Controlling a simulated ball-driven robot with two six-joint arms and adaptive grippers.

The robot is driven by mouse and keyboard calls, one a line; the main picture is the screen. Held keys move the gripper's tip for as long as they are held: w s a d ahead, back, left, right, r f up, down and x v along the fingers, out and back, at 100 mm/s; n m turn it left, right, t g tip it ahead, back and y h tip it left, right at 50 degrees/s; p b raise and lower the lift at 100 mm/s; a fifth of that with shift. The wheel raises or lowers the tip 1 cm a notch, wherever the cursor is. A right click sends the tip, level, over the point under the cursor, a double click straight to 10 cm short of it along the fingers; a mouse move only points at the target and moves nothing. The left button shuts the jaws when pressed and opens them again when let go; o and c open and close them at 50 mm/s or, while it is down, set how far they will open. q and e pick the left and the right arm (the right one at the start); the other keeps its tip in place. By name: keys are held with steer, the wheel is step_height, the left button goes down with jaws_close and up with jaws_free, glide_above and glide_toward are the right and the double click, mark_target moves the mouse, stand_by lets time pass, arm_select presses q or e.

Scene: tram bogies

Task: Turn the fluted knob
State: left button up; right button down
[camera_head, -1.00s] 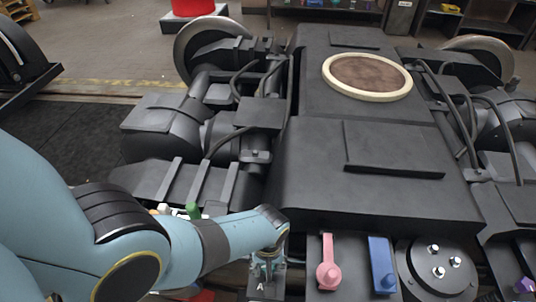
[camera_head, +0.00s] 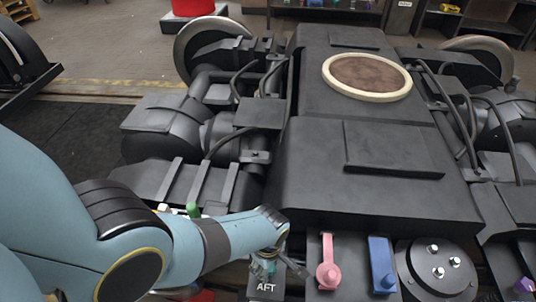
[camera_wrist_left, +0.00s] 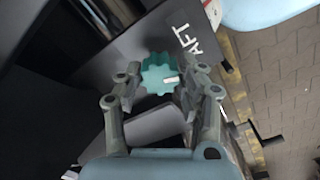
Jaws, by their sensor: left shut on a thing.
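The fluted knob (camera_wrist_left: 157,72) is teal with a scalloped rim and a small white mark. In the left wrist view it sits on a dark panel (camera_wrist_left: 125,52) beside the white letters AFT. My left gripper (camera_wrist_left: 160,84) is shut on the knob, with a finger on each side of it. In the head view my left gripper (camera_head: 265,262) points down at the panel, just behind the AFT label (camera_head: 266,287), and mostly hides the knob. My right gripper is not in view.
A pink lever (camera_head: 328,272), a blue lever (camera_head: 381,266) and a round bolted cover (camera_head: 438,271) lie to the right of the knob. A green-capped part (camera_head: 193,210) stands behind my left forearm. The large dark bogie frame (camera_head: 375,195) rises behind the panel.

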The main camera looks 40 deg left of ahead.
arm_select(q)
steer(key=shift+n, duration=0.6)
steer(key=o, duration=1.1)
steer(key=shift+o, duration=0.2)
step_height(320, 180, up, 12)
steer(key=shift+s+f, duration=0.1)
stand_by(0.3)
